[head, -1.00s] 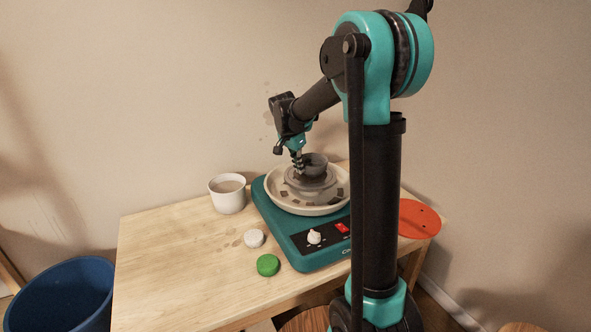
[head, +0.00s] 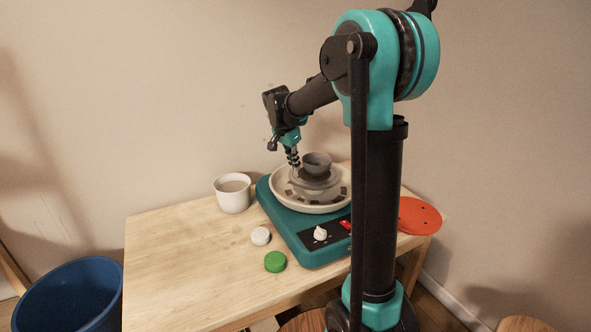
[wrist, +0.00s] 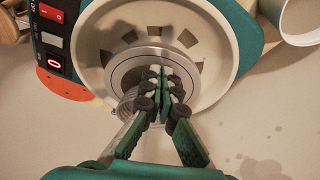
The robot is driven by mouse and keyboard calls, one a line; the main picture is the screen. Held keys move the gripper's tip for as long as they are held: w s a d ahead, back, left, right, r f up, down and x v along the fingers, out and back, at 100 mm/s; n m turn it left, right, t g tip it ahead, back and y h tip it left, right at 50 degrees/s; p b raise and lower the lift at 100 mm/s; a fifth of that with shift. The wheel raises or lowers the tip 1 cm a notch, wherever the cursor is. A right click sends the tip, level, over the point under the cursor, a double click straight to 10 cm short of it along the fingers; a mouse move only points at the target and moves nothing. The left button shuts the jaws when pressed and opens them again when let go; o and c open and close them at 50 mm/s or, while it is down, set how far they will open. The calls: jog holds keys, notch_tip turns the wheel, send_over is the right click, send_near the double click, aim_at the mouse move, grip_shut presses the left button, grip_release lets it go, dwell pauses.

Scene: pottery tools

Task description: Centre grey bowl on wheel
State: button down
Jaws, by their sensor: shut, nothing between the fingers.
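The small grey bowl (head: 317,163) stands upright on the grey wheel head (head: 318,184), near its middle; I cannot tell the exact offset. The wheel head sits inside the cream splash pan (head: 282,200) of the teal pottery wheel (head: 300,240). My gripper (head: 294,165) is shut and empty, just left of the bowl in the head view; whether it touches is unclear. In the wrist view my gripper (wrist: 165,72) lies over the round grey wheel head (wrist: 125,70). There I cannot clearly tell the bowl from the disc behind my fingers.
A white lid (head: 261,237) and a green lid (head: 275,262) lie in front. An orange disc (head: 418,215) is at the right edge. The table's left part (head: 175,270) is clear. A blue bin (head: 70,290) stands beside it.

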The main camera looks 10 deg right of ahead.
jog(key=v, duration=0.7)
jog(key=m+g+y, duration=0.1)
send_near(326, 161)
notch_tip(326, 161, up, 3)
jog(key=a, duration=0.3)
jog(key=w+d+g+y, duration=0.15)
jog(key=w+d, duration=0.25)
jog(key=d, duration=0.6)
jog(key=shift+m+t, duration=0.25)
jog(key=shift+m, duration=0.05)
jog(key=f, duration=0.3)
jog(key=s+a+f, duration=0.1)
jog(key=f, duration=0.2)
jog(key=a+f, duration=0.1)
jog(key=f, duration=0.3)
jog(key=shift+s+f, duration=0.1)
jog(key=shift+s, duration=0.05)
jog(key=shift+s+a, duration=0.35)
jog(key=shift+a, duration=0.3)
jog(key=shift+s+a, duration=0.3)
jog(key=shift+a, duration=0.25)
jog(key=shift+s+a, duration=0.25)
jog(key=shift+a, duration=0.3)
